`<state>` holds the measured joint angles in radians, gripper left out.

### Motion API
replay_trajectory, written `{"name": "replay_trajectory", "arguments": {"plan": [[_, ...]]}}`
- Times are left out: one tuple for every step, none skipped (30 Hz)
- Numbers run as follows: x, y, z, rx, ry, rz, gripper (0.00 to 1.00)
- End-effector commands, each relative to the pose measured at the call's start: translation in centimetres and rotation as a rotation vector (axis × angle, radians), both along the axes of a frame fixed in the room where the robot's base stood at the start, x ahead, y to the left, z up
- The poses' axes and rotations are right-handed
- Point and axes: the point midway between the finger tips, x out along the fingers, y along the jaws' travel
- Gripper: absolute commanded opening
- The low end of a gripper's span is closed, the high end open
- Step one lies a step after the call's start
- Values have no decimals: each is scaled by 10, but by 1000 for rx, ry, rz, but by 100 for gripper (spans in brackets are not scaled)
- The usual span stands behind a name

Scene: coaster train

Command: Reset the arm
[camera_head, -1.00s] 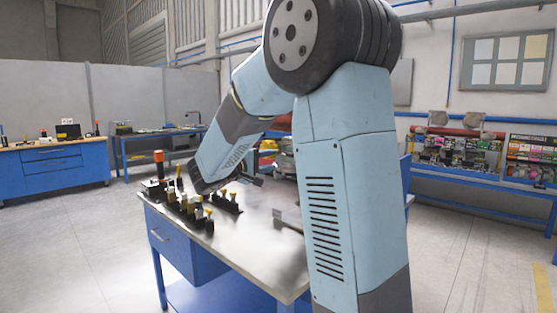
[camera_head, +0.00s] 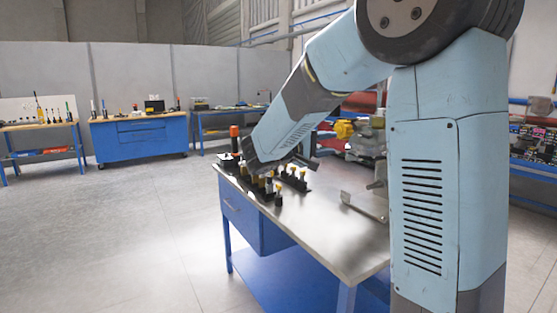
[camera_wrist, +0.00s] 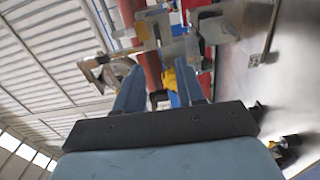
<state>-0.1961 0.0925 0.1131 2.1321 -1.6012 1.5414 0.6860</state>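My arm (camera_head: 445,190) rises at the right of the head view and bends down to the left, its lower link (camera_head: 300,115) over the workbench (camera_head: 330,235). The end of the arm is low near the tool holders, and my gripper is not clear there. In the wrist view my gripper (camera_wrist: 160,82) shows two blue fingers apart, with a gap between them. I see nothing held in the gap; red and yellow parts show behind it.
Black holders (camera_head: 290,180) with several yellow-topped pieces stand on the bench beside the arm's low end. An orange-topped post (camera_head: 234,138) is at the corner. A vise-like machine (camera_head: 368,140) stands behind. Blue benches (camera_head: 140,135) line the far wall. Floor at left is clear.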

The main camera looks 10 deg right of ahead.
Motion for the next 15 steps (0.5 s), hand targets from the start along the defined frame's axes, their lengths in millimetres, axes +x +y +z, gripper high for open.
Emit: {"name": "replay_trajectory", "arguments": {"plan": [[-2,-2,0,8,3,-5,38],[-5,-4,0,16,6,-9,38],[-11,-7,0,33,12,-19,38],[-16,-10,-1,52,19,-29,38],[-23,-14,-2,73,29,-40,38],[-33,-19,-4,111,44,-56,38],[-42,-23,-5,142,54,-70,38],[-52,-27,-8,178,68,-82,38],[-66,-32,-11,228,84,-99,38],[-76,-35,-14,270,95,-111,38],[-86,-38,-17,309,107,-122,38],[-100,-40,-22,363,121,-134,38],[-109,-42,-26,404,128,-140,38],[-119,-43,-29,445,136,-146,38],[-131,-43,-34,502,145,-152,38]]}}
